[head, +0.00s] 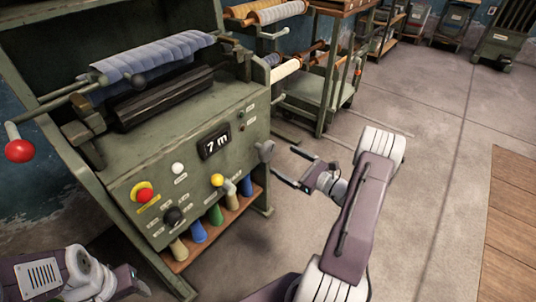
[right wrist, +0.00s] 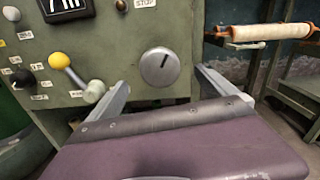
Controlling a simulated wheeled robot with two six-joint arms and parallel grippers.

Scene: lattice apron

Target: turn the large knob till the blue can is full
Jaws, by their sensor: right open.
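The large knob (head: 265,150) is a round grey dial at the right end of the green machine's front panel. In the right wrist view the knob (right wrist: 160,67) faces me, with a dark mark slanting up to the right. My right gripper (head: 283,164) is open and empty just right of it, its fingers spread to either side of the knob in the wrist view; I see no contact. No blue can is clearly recognisable; two blue tapered items (head: 198,232) stand on the low shelf among others. My left gripper (head: 130,282) is at the bottom left, its jaws unclear.
The panel carries a display (head: 215,143) reading 7 m, a red button (head: 143,192), a yellow-topped lever (head: 217,180) and a black knob (head: 173,215). A red-ended crank (head: 19,150) sticks out left.

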